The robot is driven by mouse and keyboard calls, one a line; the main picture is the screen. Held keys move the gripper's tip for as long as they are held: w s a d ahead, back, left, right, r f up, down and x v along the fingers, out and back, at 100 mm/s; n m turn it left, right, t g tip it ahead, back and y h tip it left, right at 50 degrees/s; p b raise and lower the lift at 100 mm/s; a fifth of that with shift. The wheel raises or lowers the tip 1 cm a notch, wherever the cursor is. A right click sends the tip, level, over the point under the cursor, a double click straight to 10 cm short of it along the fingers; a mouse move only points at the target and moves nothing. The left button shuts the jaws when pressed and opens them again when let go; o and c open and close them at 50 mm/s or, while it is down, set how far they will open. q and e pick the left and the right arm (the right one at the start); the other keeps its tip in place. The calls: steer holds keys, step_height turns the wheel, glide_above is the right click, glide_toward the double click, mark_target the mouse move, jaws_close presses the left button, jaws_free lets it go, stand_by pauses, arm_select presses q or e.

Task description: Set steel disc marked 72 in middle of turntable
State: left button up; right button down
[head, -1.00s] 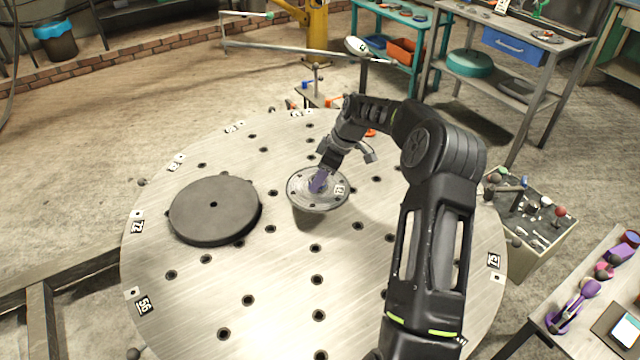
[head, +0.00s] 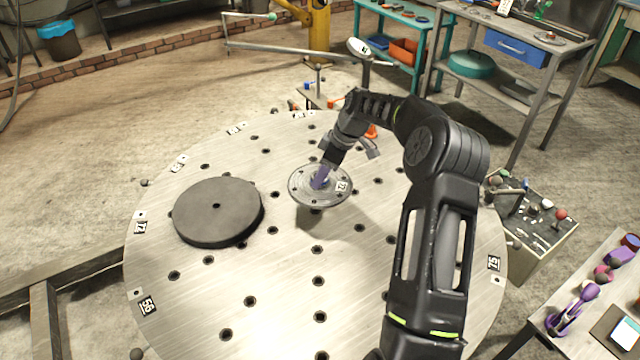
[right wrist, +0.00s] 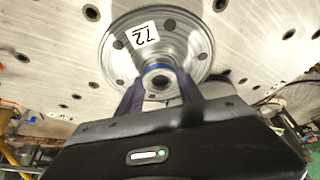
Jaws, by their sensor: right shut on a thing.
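The steel disc marked 72 (head: 306,197) is a round flanged plate with bolt holes and a white 72 label. It also shows in the right wrist view (right wrist: 190,38). My right gripper (head: 320,178) is shut on its central hub, with purple-grey fingers on either side of the hub in the right wrist view (right wrist: 160,90). The disc is held over the large round steel plate (head: 270,300), roughly level; the gap is hard to judge. A dark round plate (head: 216,210) lies left of the disc on that plate. I cannot tell which is the turntable. My left gripper is not in view.
The large plate has rows of holes and numbered rim labels, including another 72 (head: 140,227). A tool stand (head: 535,215) is close to its right edge, with a table (head: 590,310) at lower right. The front of the plate is clear.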

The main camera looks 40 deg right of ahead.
mark_target(302, 188)
steer(key=shift+w+r, duration=0.1)
steer(key=shift+r, duration=0.05)
